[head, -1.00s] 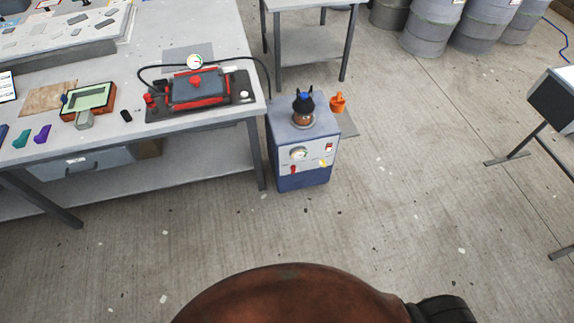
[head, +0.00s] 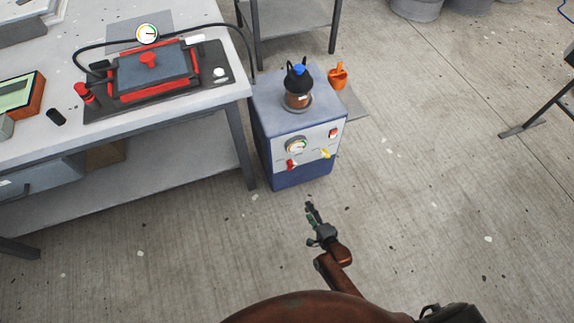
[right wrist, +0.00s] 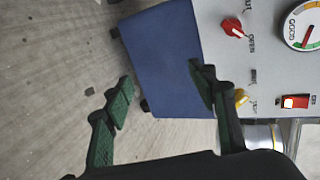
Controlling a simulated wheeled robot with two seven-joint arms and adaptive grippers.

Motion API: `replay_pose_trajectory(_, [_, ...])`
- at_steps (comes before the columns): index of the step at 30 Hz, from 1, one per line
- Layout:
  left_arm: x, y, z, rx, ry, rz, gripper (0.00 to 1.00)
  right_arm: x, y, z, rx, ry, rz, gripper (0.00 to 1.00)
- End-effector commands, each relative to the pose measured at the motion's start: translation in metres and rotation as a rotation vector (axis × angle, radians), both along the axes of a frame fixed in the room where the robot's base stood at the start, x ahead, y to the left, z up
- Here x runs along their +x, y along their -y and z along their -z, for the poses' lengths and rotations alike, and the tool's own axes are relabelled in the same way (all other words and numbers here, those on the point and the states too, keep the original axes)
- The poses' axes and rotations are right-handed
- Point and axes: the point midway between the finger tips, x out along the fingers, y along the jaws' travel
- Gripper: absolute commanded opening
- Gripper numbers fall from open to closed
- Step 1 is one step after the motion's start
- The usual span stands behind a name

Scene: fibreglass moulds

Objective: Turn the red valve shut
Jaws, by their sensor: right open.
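The red valve (head: 291,165) is a small knob on the front panel of the blue-grey pump unit (head: 300,178), below the round gauge. In the right wrist view the red valve (right wrist: 233,27) is near the top; its white mark appears to lie toward the "OPEN" lettering. My right gripper (head: 311,212) is in front of and below the panel, apart from it. In the right wrist view its green-padded fingers (right wrist: 163,88) are spread and empty, with one finger overlapping the view of the blue lower panel. My left gripper is not in view.
A yellow knob (head: 325,153) and a red switch (head: 333,133) share the panel with the gauge (head: 297,145). A glass pot (head: 298,98) with a black top stands on the unit. A workbench (head: 205,100) stands close at the left.

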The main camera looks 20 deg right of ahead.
Motion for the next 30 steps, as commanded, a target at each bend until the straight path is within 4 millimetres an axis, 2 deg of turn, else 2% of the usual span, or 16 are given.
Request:
replay_pose_trajectory(1, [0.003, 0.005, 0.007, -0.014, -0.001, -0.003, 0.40, 0.025, -0.006, 0.008, 0.115, 0.050, 0.048, 0.53])
replay_pose_trajectory(3, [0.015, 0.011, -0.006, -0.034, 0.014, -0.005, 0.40, 0.056, -0.009, -0.010, 0.272, 0.125, 0.107, 0.53])
replay_pose_trajectory(6, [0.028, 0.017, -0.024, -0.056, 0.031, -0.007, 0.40, 0.090, -0.013, -0.034, 0.467, 0.214, 0.162, 0.53])
replay_pose_trajectory(9, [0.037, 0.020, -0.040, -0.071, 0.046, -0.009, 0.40, 0.111, -0.015, -0.053, 0.613, 0.277, 0.192, 0.53])
replay_pose_trajectory(13, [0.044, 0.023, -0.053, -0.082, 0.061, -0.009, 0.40, 0.125, -0.015, -0.071, 0.715, 0.323, 0.206, 0.53])
replay_pose_trajectory(16, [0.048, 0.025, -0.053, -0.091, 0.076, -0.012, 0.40, 0.134, -0.015, -0.076, 0.742, 0.334, 0.210, 0.53])
replay_pose_trajectory(26, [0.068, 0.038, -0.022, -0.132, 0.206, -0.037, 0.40, 0.182, -0.018, -0.074, 0.742, 0.332, 0.210, 0.53])
replay_pose_trajectory(30, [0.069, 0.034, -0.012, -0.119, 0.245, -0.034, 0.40, 0.197, -0.018, -0.074, 0.740, 0.330, 0.209, 0.53])
